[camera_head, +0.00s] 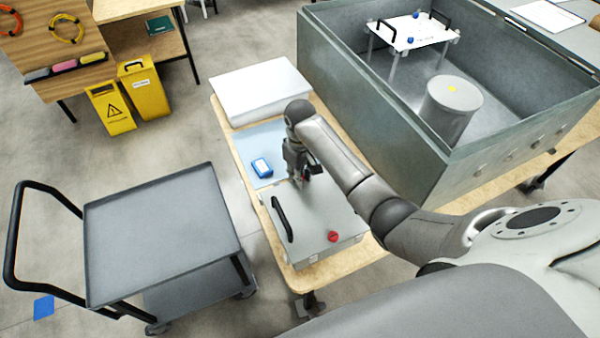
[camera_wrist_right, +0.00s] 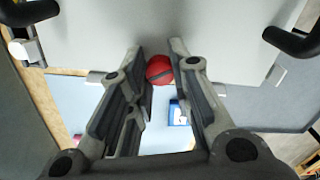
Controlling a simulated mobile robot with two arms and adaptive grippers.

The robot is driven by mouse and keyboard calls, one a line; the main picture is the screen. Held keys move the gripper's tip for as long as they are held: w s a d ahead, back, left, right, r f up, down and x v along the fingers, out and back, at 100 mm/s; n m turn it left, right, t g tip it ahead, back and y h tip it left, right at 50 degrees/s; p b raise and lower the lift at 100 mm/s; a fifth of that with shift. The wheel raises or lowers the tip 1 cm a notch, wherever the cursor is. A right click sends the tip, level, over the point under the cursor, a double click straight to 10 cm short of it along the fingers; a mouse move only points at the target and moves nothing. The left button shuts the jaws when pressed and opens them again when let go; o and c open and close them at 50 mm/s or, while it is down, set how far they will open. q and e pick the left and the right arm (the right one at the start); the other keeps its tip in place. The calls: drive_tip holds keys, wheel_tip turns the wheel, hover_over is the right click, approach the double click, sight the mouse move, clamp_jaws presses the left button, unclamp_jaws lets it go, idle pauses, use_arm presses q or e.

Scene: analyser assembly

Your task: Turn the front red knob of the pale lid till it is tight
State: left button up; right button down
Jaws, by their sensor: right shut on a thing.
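The pale lid (camera_head: 310,222) lies on the wooden table, with a black handle (camera_head: 282,219) along its left side. One red knob (camera_head: 333,236) stands uncovered at the lid's near end. My right gripper (camera_head: 302,176) reaches down at the lid's far end. In the right wrist view its fingers (camera_wrist_right: 164,72) are shut on another red knob (camera_wrist_right: 159,70), near the edge of the lid (camera_wrist_right: 175,25). That knob has a dark slot line across it. In the head view my gripper mostly hides it. My left gripper is not in view.
A blue device (camera_head: 262,167) lies on a light blue mat (camera_head: 243,144) just beyond the lid. A white box (camera_head: 262,90) stands at the table's far end. A large grey open bin (camera_head: 400,125) stands to the right, and a grey cart (camera_head: 160,230) to the left.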

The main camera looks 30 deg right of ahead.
drive_tip(key=shift+w+d+r, duration=0.1)
drive_tip(key=shift+w+r, duration=0.1)
drive_tip(key=shift+r, duration=0.05)
drive_tip(key=c, duration=1.4)
unclamp_jaws()
drive_tip(key=shift+o, duration=0.7)
drive_tip(key=shift+s, duration=0.15)
drive_tip(key=shift+f, duration=0.1)
wheel_tip(320, 180, up, 8)
drive_tip(key=shift+f, duration=0.2)
